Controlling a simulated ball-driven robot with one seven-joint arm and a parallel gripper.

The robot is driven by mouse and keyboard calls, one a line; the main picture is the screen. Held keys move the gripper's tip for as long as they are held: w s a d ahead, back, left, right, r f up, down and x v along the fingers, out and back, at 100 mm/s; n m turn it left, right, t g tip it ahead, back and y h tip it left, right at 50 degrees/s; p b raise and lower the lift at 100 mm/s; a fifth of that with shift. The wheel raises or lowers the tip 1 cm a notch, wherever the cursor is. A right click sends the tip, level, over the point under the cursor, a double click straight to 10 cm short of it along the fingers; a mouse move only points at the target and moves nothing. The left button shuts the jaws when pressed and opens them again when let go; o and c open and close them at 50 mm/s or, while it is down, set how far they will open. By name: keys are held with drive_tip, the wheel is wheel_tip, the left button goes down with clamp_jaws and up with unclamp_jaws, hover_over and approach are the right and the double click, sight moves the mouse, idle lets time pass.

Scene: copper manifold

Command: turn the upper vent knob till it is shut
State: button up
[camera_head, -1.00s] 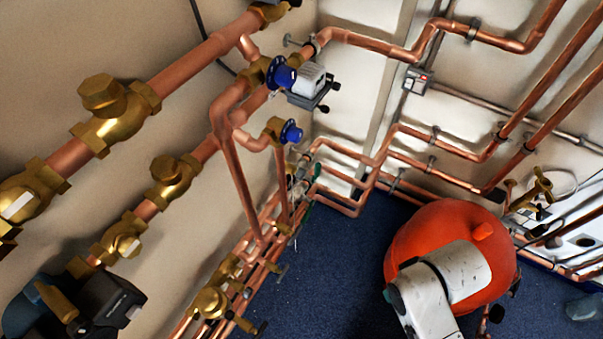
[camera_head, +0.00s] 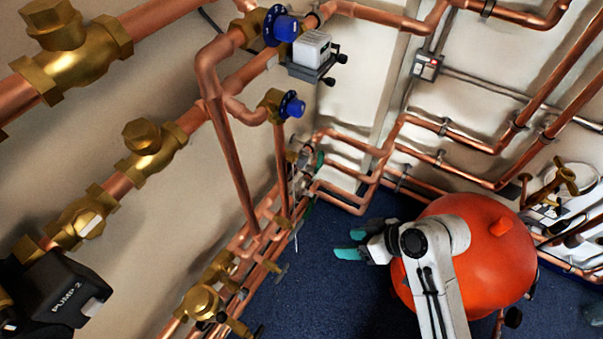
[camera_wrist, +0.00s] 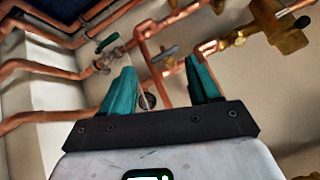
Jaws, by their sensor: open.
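Two blue knobs sit on brass fittings on the copper pipes at the upper middle of the head view, the upper blue knob (camera_head: 281,26) above the lower blue knob (camera_head: 292,106). No label marks either as the vent knob, and I cannot tell how far either is turned. My gripper (camera_head: 349,244) is open and empty, with teal fingers pointing left, well below both knobs in the picture. In the wrist view, its two fingers (camera_wrist: 160,72) stand apart with pipes behind them. I cannot make out a blue knob there.
A grey-white box (camera_head: 311,48) with two black knobs sits close to the upper blue knob. A red tank (camera_head: 480,255) stands behind my arm. Copper pipes (camera_head: 232,165) run along the left wall. The blue floor (camera_head: 310,290) between the wall pipes and tank is clear.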

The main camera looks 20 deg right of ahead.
drive_tip(key=w+f+n+t+y+b, duration=0.1)
drive_tip(key=w+t+y+b, duration=0.25)
drive_tip(key=w, duration=0.45)
drive_tip(key=n+t+y+b, duration=0.1)
drive_tip(key=t+b, duration=0.4)
approach(306, 163)
drive_tip(key=w, duration=0.1)
drive_tip(key=x, duration=1)
drive_tip(key=shift+a, duration=0.4)
drive_tip(key=c, duration=1)
drive_tip(key=shift+c, duration=0.2)
